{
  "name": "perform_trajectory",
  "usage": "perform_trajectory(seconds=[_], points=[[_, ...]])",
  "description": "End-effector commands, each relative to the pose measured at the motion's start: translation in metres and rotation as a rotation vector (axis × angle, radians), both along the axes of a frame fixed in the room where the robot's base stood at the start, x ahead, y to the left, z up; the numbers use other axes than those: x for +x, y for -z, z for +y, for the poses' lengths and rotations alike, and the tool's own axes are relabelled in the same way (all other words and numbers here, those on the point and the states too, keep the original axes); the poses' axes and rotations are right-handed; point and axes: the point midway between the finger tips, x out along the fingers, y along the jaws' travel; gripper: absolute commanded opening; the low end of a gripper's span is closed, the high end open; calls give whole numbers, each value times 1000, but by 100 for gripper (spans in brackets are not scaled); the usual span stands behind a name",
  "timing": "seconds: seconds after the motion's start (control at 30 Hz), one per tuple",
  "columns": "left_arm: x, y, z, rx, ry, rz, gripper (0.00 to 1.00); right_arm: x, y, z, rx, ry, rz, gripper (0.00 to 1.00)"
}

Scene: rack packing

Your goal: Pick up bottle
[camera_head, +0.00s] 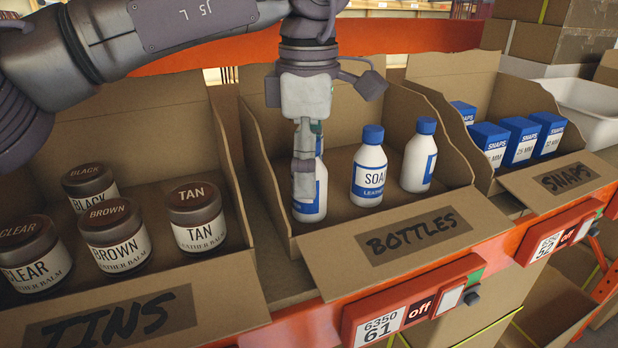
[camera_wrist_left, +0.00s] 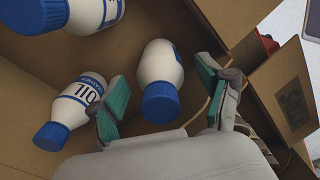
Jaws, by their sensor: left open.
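Three white bottles with blue caps stand in the cardboard box labelled "BOTTLES" (camera_head: 330,253) in the head view. My left gripper (camera_head: 304,178) points down in front of the leftmost bottle (camera_head: 318,190) and hides much of it. The soap bottle (camera_head: 369,170) and the right bottle (camera_head: 419,157) stand to its right. In the left wrist view, my open left gripper (camera_wrist_left: 160,88) has one bottle (camera_wrist_left: 162,62) between its green-padded fingers, with gaps showing at the sides.
A box of brown-lidded tins (camera_head: 108,235) stands on the left, and a box of blue snaps packs (camera_head: 520,140) on the right. Cardboard walls enclose the bottles. An orange shelf rail (camera_head: 520,250) runs along the front. A white bin (camera_head: 590,108) sits far right.

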Motion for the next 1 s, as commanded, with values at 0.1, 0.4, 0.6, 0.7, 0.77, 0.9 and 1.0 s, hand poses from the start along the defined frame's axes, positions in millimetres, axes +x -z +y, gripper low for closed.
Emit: perform_trajectory(seconds=[0.1, 0.4, 0.6, 0.7, 0.77, 0.9, 1.0], points=[[0, 2, 0, 0, -1, 0, 78, -6, 0, 0, 0, 1, 10, 40], [0, 2, 0, 0, -1, 0, 48, -2, 0, 4, 4, 3, 4, 40], [0, 2, 0, 0, -1, 0, 15, 2, 0, 4, 5, 3, -2, 40], [0, 2, 0, 0, -1, -1, 10, 2, 0, 4, 5, 3, -3, 40], [0, 2, 0, 0, -1, 0, 10, 3, 0, 4, 5, 4, -3, 40], [0, 0, 0, 0, -1, -1, 10, 3, 1, 4, 4, 4, -3, 40], [1, -4, -1, -1, -1, -2, 10, 3, 3, 4, 4, 4, -3, 40]])
